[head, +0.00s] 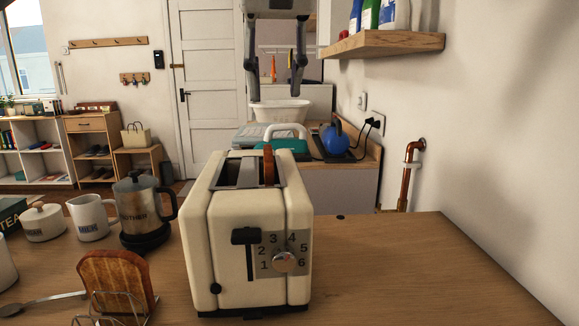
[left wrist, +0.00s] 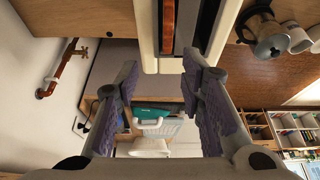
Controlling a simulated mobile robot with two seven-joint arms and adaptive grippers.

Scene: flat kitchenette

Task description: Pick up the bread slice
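A bread slice (head: 269,165) stands upright in the right slot of the cream toaster (head: 245,250), its brown edge showing above the top. It also shows in the left wrist view (left wrist: 167,25) inside the slot. A second toasted slice (head: 115,278) leans in a wire rack (head: 122,311) at the front left. My left gripper (head: 274,92) hangs fingers down in the upper middle of the head view, above the toaster in the picture. In the left wrist view its purple-padded fingers (left wrist: 158,78) are wide apart with nothing between them. My right gripper is not in view.
A kettle (head: 147,207), a milk jug (head: 90,216) and a lidded sugar pot (head: 43,222) stand left of the toaster. A spoon (head: 45,302) lies at the front left. The counter (head: 420,270) right of the toaster is clear. A wooden shelf (head: 385,44) juts from the right wall.

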